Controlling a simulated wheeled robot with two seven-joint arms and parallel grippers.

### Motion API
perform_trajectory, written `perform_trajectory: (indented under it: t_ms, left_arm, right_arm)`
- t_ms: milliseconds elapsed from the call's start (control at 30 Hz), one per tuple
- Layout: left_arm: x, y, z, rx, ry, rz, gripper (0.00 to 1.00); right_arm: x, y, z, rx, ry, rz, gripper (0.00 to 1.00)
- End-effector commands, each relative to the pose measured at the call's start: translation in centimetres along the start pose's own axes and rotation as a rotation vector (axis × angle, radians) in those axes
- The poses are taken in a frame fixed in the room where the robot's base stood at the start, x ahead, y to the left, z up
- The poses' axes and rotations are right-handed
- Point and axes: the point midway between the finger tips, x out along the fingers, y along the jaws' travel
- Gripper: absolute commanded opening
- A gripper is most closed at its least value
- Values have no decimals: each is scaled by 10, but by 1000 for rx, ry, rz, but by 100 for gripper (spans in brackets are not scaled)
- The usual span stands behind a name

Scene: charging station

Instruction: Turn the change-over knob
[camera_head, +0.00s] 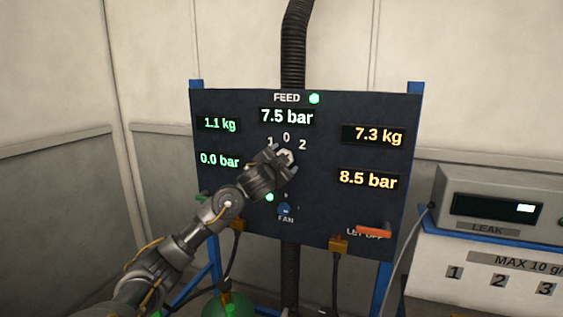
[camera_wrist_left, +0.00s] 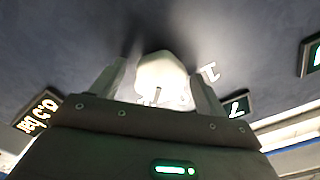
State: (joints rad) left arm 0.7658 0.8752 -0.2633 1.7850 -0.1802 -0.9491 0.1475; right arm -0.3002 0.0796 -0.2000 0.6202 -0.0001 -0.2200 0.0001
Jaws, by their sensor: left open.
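The change-over knob (camera_head: 286,155) is a pale knob on the dark panel, below the marks 1, 0 and 2 and partly covered by my left gripper. In the left wrist view the white knob (camera_wrist_left: 162,75) sits between the two fingers, with the mark 1 beside it. My left gripper (camera_head: 283,162) is at the knob, with its fingers apart on either side. I cannot tell whether the fingers touch it. The knob's pointing direction is hard to make out. My right gripper is not in view.
The panel (camera_head: 350,215) carries readouts, a lit green FEED lamp (camera_head: 314,99), a blue FAN knob (camera_head: 285,209) below my gripper and an orange LET OFF handle (camera_head: 373,231). A LEAK meter (camera_head: 495,205) stands at the right. A black hose (camera_head: 293,50) rises behind the panel.

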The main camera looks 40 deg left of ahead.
Motion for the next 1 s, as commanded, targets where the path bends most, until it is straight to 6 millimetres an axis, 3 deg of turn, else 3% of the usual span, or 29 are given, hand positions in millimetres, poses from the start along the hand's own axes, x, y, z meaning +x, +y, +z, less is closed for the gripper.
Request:
perform_trajectory:
  t_ms: [167, 367, 600, 1000]
  left_arm:
    - [-18, 2, 1, 2, 2, 1, 75]
    - [-58, 0, 1, 4, 1, -1, 75]
    - [-96, -1, -1, 4, 0, 1, 75]
    - [-108, 0, 1, 1, -1, 0, 75]
  right_arm:
    - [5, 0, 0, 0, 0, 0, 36]
    - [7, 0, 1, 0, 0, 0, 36]
    - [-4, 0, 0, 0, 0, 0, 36]
    - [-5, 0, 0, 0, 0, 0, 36]
